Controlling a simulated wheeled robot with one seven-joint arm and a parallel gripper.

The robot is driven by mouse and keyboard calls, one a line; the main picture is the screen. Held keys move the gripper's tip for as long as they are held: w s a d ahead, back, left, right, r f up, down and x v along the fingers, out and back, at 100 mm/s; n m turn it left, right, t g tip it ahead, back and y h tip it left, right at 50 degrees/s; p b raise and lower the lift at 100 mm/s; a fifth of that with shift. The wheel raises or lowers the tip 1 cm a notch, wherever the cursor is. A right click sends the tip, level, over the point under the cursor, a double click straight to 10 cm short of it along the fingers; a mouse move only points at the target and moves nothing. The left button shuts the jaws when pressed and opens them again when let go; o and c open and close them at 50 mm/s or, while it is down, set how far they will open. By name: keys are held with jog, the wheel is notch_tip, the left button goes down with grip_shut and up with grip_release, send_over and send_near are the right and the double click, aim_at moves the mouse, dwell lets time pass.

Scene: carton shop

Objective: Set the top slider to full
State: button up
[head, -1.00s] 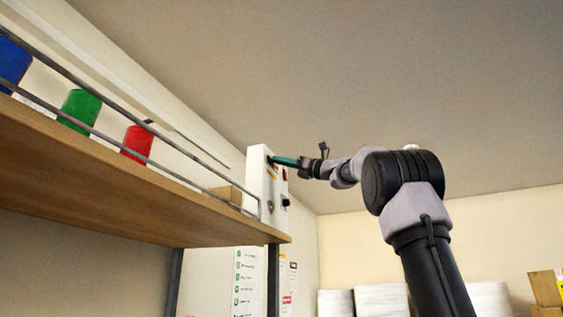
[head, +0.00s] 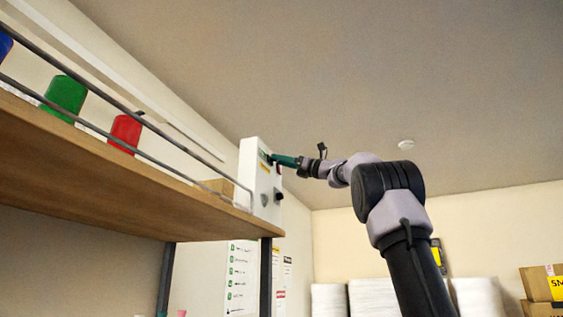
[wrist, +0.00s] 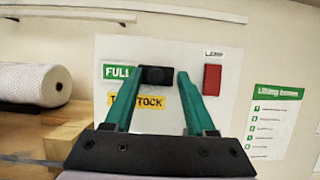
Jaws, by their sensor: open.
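The white control panel (head: 252,178) stands at the right end of the wooden shelf; its face fills the middle of the wrist view (wrist: 226,120). The top slider's black knob (wrist: 157,76) sits right beside the green FULL label (wrist: 114,72), at the label's right end. My gripper (wrist: 160,76) has teal fingers, open, one on each side of the knob in the wrist view. I cannot tell whether either finger touches it. In the head view my gripper (head: 270,158) reaches the panel's upper part from the right. A yellow label (wrist: 150,101) is partly hidden behind the left finger.
A red block (wrist: 212,79) is on the panel right of the fingers. A lower black knob (head: 279,197) is on the panel. Green (head: 64,95) and red (head: 125,132) containers stand on the shelf behind metal rails. A roll (wrist: 35,82) lies left of the panel.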

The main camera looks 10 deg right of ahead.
jog(key=v, duration=1.1)
jog(key=s+a+f+n+g+h, duration=0.1)
jog(key=s+a+f+n+h, duration=0.25)
jog(key=f, duration=0.55)
jog(key=s+a+f+n+g+h, duration=0.2)
jog(key=s+a+f, duration=0.15)
jog(key=f, duration=0.55)
jog(key=s+a+f+n+g+h, duration=0.1)
jog(key=s+a+f+n+h, duration=0.15)
jog(key=s+f, duration=0.45)
jog(key=s+d+f+n+g+h, duration=0.1)
jog(key=s+f+n+h, duration=0.3)
jog(key=f, duration=0.8)
jog(key=s+d+f+n+g+h, duration=0.1)
jog(key=s+f+n+h, duration=0.3)
jog(key=s+f+n, duration=0.5)
notch_tip(320, 180, down, 4)
jog(key=shift+d+f, duration=0.2)
jog(key=shift+d, duration=0.65)
